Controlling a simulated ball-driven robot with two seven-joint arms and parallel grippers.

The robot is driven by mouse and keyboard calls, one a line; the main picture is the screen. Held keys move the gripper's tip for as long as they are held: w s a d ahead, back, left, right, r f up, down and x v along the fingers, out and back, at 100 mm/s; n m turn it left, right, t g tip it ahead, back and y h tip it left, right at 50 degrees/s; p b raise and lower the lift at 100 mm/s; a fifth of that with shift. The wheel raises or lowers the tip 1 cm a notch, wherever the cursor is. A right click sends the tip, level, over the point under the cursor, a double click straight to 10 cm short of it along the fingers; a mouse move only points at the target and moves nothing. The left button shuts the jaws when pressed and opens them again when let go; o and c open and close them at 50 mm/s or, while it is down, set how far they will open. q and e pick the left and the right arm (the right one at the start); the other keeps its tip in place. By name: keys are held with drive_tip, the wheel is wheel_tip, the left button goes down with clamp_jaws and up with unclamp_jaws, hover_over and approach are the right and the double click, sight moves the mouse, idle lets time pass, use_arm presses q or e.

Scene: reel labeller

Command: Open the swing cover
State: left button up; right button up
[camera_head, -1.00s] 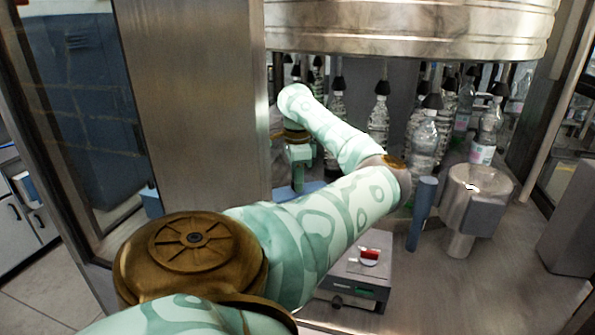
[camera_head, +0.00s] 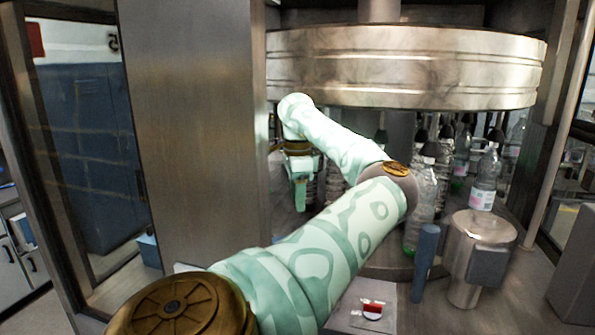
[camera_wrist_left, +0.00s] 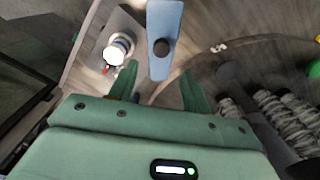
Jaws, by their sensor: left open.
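In the left wrist view a blue-grey plate (camera_wrist_left: 165,22) with a dark round knob or hole lies between and beyond my fingertips. It may be the swing cover, but I cannot tell for sure. My left gripper (camera_wrist_left: 157,84) is open, with its two green fingers apart on either side of the plate's near end; contact is not clear. In the head view my left gripper (camera_head: 300,195) points down under the big metal drum, in front of the bottles. My forearm hides much of the area beside it. My right gripper is not in view.
The steel drum (camera_head: 400,65) hangs above several bottles (camera_head: 484,180). A blue post (camera_head: 424,262) and a metal cylinder (camera_head: 470,260) stand at the right. A steel column (camera_head: 195,140) stands left of the gripper.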

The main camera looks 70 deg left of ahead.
use_arm(q)
wheel_tip(320, 180, up, 7)
idle(0.8)
